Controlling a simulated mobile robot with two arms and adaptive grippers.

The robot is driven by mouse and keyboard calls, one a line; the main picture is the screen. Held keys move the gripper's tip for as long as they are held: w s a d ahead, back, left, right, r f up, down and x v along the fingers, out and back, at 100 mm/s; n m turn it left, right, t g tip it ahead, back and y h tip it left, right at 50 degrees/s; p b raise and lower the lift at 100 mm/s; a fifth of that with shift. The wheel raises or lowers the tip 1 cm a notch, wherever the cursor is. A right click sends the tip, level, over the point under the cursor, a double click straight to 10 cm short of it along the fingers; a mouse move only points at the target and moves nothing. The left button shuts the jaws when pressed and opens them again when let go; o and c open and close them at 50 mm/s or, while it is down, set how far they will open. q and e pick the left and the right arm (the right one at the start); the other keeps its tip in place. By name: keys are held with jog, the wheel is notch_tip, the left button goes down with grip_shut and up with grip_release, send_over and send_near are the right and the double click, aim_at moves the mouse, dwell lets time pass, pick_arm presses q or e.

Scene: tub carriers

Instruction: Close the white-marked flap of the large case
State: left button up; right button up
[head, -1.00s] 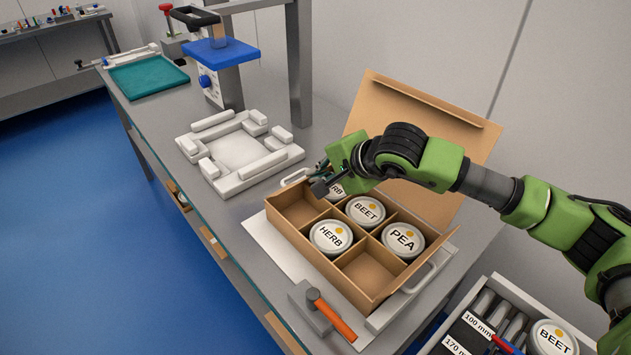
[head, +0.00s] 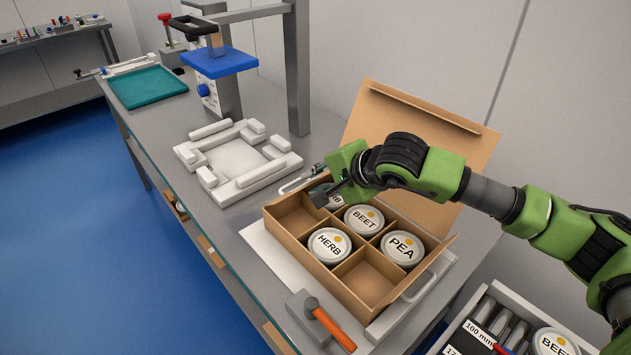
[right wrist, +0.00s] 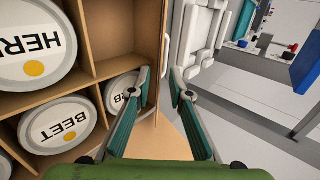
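The large case (head: 325,278) is a brown cardboard box with dividers, standing on the bench. Lidded tins marked HERB (head: 329,245), BEET (head: 363,219) and PEA (head: 402,248) sit in it; another tin is partly hidden by my gripper. Its big back lid (head: 400,120) stands up, and a side flap (head: 430,262) leans outward at the right end. My right gripper (head: 327,191) is at the case's far left end. In the right wrist view its fingers (right wrist: 161,80) are apart, with a tan cardboard piece (right wrist: 158,137) showing between them. I cannot make out a white mark on any flap. My left gripper is out of view.
The case stands on a white board with metal handles (head: 418,288). A white fixture (head: 238,160) and a blue-topped press (head: 218,62) stand to the left. A tool drawer (head: 485,310) is at lower right.

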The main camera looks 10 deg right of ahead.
jog(key=v, duration=1.2)
